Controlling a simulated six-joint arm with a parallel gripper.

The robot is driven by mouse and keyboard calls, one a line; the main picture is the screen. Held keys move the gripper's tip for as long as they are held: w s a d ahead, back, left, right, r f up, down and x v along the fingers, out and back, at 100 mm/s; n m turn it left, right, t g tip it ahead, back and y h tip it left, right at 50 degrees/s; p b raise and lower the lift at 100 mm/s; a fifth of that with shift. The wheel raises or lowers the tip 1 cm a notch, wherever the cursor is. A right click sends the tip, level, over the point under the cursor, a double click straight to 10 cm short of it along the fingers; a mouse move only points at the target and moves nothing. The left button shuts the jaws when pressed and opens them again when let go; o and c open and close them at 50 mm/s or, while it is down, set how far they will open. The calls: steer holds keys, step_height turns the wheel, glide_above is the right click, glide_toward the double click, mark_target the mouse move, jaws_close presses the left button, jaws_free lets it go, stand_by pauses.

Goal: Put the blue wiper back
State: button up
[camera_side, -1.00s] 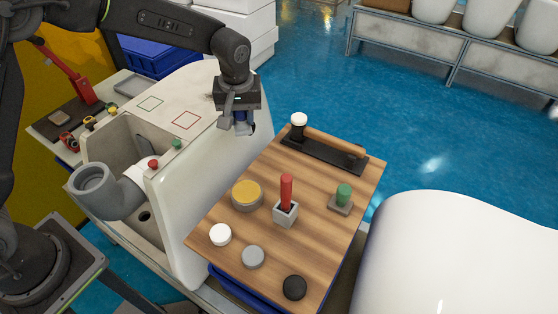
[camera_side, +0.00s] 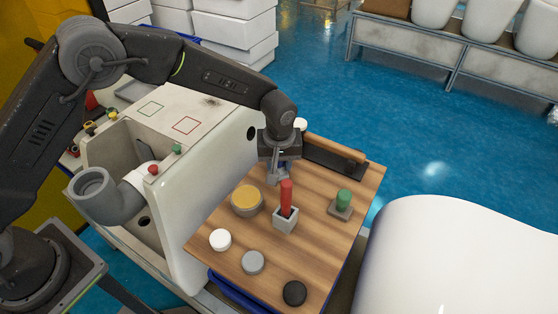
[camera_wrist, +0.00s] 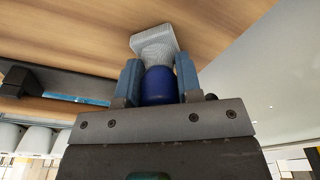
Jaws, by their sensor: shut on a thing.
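My gripper (camera_side: 279,170) is low over the far middle of the wooden board (camera_side: 322,250), behind the red-handled tool. It is shut on the blue wiper (camera_wrist: 158,86), whose blue handle sits between the two fingers in the wrist view. The wiper's pale grey ribbed pad (camera_wrist: 155,42) sticks out past the fingertips toward the wood. In the side view the gripper mostly hides the wiper, and I cannot tell whether the pad touches the board.
A red handle (camera_side: 286,195) stands in a grey holder just in front of my gripper. A black tray (camera_side: 340,169) lies behind. The white cistern (camera_side: 215,140) is left.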

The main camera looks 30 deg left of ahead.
steer(key=o, duration=0.9)
steer(key=shift+f, duration=0.1)
